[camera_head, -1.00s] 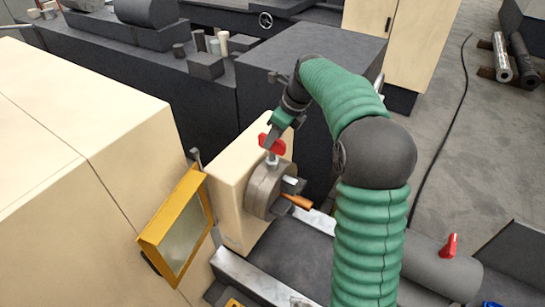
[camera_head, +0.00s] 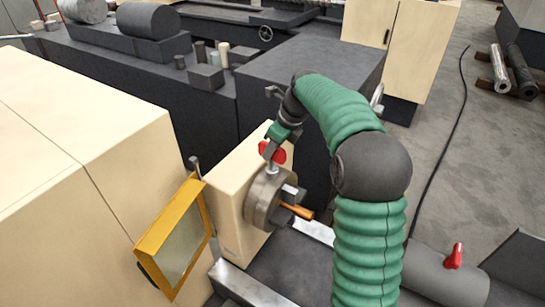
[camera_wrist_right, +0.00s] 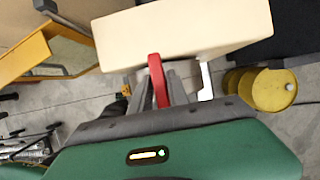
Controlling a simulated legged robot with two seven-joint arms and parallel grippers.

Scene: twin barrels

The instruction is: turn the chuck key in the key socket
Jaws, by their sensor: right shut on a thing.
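The chuck key has a red handle (camera_head: 273,153) and stands upright at the top of the round grey chuck (camera_head: 264,199), where its shank meets the key socket. The socket mouth itself is too small to make out. My right gripper (camera_head: 272,147) is shut on the red handle from above. In the right wrist view the red handle (camera_wrist_right: 157,78) sits between the fingers of my right gripper (camera_wrist_right: 163,88). An orange-brown rod (camera_head: 298,211) sticks out of the chuck's face. My left gripper is not in view.
The cream headstock (camera_head: 232,185) stands behind the chuck. A yellow-framed guard (camera_head: 176,240) hangs open at its left. The grey tailstock (camera_head: 440,270) with a red lever (camera_head: 454,256) lies at the right. A yellow barrel (camera_wrist_right: 262,90) shows in the wrist view.

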